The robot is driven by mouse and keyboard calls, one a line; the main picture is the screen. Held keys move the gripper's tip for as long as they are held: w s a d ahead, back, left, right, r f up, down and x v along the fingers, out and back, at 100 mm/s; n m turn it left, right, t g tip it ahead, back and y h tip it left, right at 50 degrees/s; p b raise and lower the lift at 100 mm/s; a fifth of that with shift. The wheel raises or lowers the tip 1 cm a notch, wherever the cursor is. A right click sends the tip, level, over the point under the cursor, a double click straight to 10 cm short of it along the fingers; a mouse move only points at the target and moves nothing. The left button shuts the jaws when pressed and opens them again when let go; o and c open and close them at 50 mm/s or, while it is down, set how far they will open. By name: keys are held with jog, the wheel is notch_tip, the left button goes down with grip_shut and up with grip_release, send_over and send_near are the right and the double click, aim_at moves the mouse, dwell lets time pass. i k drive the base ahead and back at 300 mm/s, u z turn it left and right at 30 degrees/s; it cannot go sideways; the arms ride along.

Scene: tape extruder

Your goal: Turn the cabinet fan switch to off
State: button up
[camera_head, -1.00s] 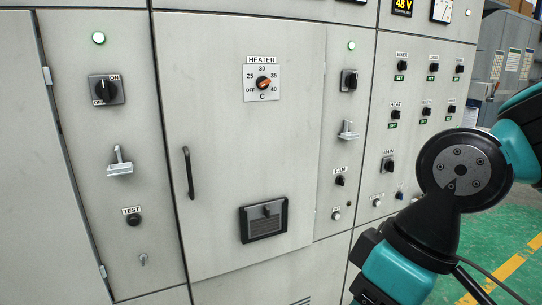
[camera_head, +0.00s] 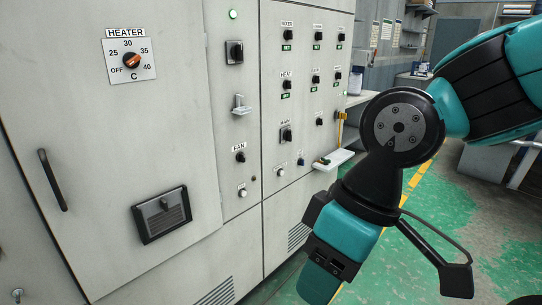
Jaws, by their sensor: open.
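The fan switch is a small black knob (camera_head: 240,157) under a FAN label on the narrow grey cabinet panel, left of the middle of the head view. Its exact pointer direction is too small to read. A green lamp (camera_head: 233,15) glows at the top of the same panel. My arm's teal and black links fill the right side and hang down to the bottom edge, right of the switch and apart from it. I cannot make out my gripper's fingertips in this view. Nothing covers the switch.
Above the fan switch are a larger black rotary switch (camera_head: 235,52) and a protruding metal handle (camera_head: 240,104). A white button (camera_head: 242,192) sits below it. The heater dial (camera_head: 131,61) and a door handle (camera_head: 52,180) are left. A small white shelf (camera_head: 333,160) juts out near my arm.

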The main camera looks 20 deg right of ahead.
aim_at(239, 157)
jog(key=k, duration=0.55)
jog(key=z, duration=0.65)
jog(key=i, duration=1)
jog(key=z, duration=0.45)
jog(key=i, duration=0.9)
jog(key=u, duration=0.7)
jog(key=i, duration=0.7)
jog(key=u, duration=0.6)
